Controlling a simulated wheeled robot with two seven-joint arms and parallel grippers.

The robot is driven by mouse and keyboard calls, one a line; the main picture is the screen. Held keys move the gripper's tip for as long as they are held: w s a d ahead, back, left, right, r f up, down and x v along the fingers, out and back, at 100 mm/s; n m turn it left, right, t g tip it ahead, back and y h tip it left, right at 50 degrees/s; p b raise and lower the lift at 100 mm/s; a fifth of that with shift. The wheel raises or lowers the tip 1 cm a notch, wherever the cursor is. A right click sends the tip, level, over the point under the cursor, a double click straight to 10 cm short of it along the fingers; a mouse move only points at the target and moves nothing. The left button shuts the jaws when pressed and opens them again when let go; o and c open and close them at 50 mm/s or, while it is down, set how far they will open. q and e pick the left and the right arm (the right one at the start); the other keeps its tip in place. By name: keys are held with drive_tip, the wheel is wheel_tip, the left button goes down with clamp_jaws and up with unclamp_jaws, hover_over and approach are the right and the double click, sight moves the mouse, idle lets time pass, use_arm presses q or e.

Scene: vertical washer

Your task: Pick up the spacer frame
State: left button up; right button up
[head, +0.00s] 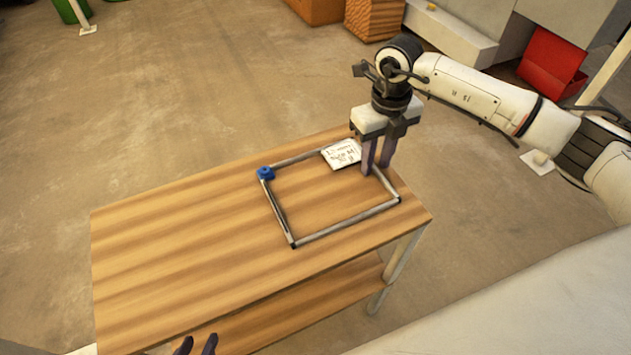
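The spacer frame (347,225), a thin grey metal rectangle, lies flat on the wooden table (160,255) towards its right end. A blue piece (265,173) sits at its far left corner. My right gripper (376,169) points down at the frame's right side, its dark fingers apart with a gap between them. The fingertips are at the right bar and appear to straddle it; contact is unclear. They hide part of that bar. My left gripper (196,346) shows only as two dark fingertips, apart and empty, at the bottom edge, near the table's front.
A white card with handwriting (342,154) lies at the frame's far side, beside my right gripper. The left half of the tabletop is clear. A lower shelf (300,305) is under the table. A red bin (550,62) and orange boxes (373,18) stand behind on the floor.

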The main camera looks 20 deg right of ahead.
clamp_jaws()
drive_tip(key=shift+r, duration=0.1)
